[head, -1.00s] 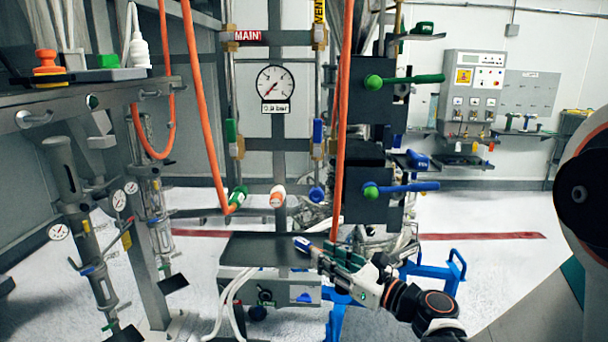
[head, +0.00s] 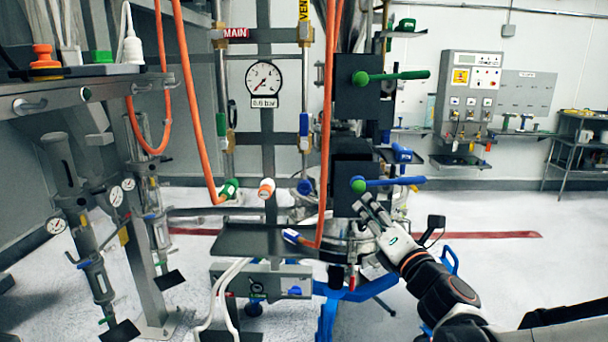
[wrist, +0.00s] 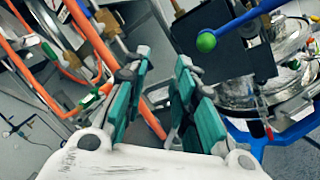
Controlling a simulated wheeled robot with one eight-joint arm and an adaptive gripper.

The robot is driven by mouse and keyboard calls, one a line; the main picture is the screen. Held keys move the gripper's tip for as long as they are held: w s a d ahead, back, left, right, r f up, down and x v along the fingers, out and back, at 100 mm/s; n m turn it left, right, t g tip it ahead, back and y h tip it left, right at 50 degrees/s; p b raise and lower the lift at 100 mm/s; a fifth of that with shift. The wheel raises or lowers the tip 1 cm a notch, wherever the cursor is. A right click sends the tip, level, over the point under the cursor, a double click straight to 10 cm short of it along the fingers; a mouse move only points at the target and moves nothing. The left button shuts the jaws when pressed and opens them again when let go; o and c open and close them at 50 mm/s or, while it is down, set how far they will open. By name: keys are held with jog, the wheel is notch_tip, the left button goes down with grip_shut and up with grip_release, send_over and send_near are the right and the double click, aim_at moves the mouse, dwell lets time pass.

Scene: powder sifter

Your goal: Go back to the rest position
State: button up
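My gripper (head: 368,207) is open and empty, at the right of the dark shelf and in front of the column, just below the blue lever with a green knob (head: 358,184). In the wrist view its teal finger pads (wrist: 162,95) stand apart with nothing between them. The green knob also shows in the wrist view (wrist: 206,42), beyond the fingers at the upper right. An orange hose with a blue and white end (head: 292,236) rests on the dark shelf (head: 250,239), to the left of my gripper and apart from it.
A green lever (head: 390,76) juts from the upper dark box. A pressure gauge (head: 263,78) sits on the pipe frame. Another orange hose (head: 190,110) hangs at left. A workbench (head: 70,98) stands at left. Floor to the right (head: 490,262) is partly clear.

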jog(key=s+d+f+m+g+h+b, duration=0.3)
jog(key=s+d+m+h, duration=0.55)
jog(key=m, duration=0.95)
jog(key=s+a+f+m+g+y, duration=0.2)
jog(key=s+f+m+g, duration=0.7)
jog(key=s, duration=0.8)
notch_tip(320, 180, down, 5)
jog(key=a+m, duration=0.1)
jog(key=m, duration=0.2)
jog(key=shift+s+a+f, duration=0.15)
jog(key=shift+s+a, duration=0.05)
jog(key=shift+s, duration=0.05)
